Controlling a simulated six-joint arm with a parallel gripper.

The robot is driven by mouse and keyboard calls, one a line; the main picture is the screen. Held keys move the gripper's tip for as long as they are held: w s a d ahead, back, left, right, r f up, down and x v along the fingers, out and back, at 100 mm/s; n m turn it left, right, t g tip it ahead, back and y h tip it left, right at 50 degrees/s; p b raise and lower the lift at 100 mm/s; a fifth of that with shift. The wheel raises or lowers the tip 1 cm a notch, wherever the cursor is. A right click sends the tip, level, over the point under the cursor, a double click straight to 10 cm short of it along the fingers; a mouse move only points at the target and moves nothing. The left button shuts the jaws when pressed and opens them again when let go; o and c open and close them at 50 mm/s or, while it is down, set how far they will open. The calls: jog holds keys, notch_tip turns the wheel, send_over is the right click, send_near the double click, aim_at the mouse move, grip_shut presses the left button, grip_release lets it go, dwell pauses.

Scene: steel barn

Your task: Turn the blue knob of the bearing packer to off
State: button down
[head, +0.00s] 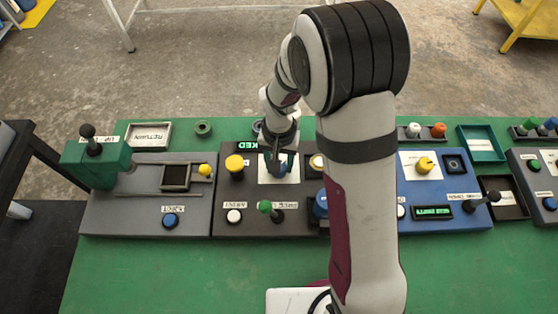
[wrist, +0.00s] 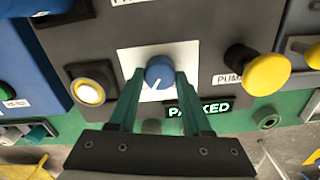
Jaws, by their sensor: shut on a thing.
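The blue knob (wrist: 160,70) sits on a white plate (wrist: 196,58) on the dark panel of the packer (head: 250,222). Its white pointer line points to the lower left in the wrist view. My gripper (wrist: 158,76) has its two green fingers on either side of the knob, shut on it. In the head view my gripper (head: 278,166) is over the white plate and mostly hides the knob. A green-lit display (wrist: 203,106) beside the plate reads "PACKED". I cannot read any position labels on the plate.
A yellow mushroom button (head: 234,163) stands left of the plate, and a lit button (head: 316,162) right of it. A green-topped lever (head: 265,206) and a white button (head: 233,216) stand in front. My arm hides part of the blue panel (head: 450,215) to the right.

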jog(key=shift+c, duration=1.7)
grip_release()
notch_tip(320, 180, up, 16)
jog(key=shift+f, duration=0.1)
